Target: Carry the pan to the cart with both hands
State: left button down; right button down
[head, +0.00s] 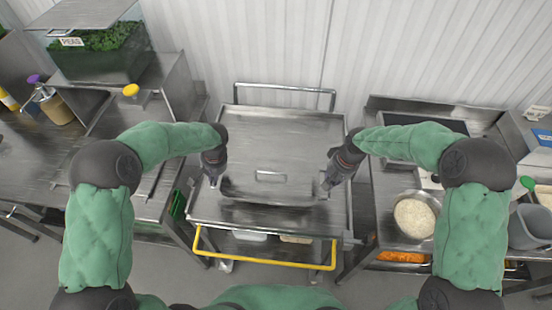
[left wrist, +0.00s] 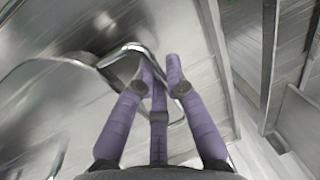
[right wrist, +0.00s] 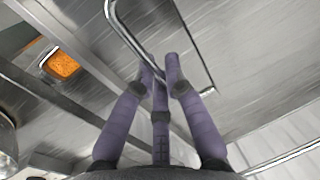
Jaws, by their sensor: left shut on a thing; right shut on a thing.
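A covered steel pan (head: 268,188) with a small lid handle is over the near half of the steel cart (head: 270,125). The pan looks level; I cannot tell whether its base touches the cart top. My left gripper (head: 213,180) is shut on the pan's left end handle, and its purple fingers close around the metal loop (left wrist: 140,50) in the left wrist view. My right gripper (head: 327,182) is shut on the right end handle, and that metal loop (right wrist: 128,38) runs between its fingers in the right wrist view. The pan's underside is hidden.
The cart has a yellow push bar (head: 265,265) at the front and a raised rail (head: 285,88) at the back. Its far half is clear. Steel counters flank it, with a rice bowl (head: 414,217) on the right and a peas bin (head: 100,55) on the left.

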pick_arm(q)
jog(key=shift+f+b, duration=0.2)
jog(key=shift+b, duration=0.1)
pick_arm(e)
jog(key=shift+f, duration=0.2)
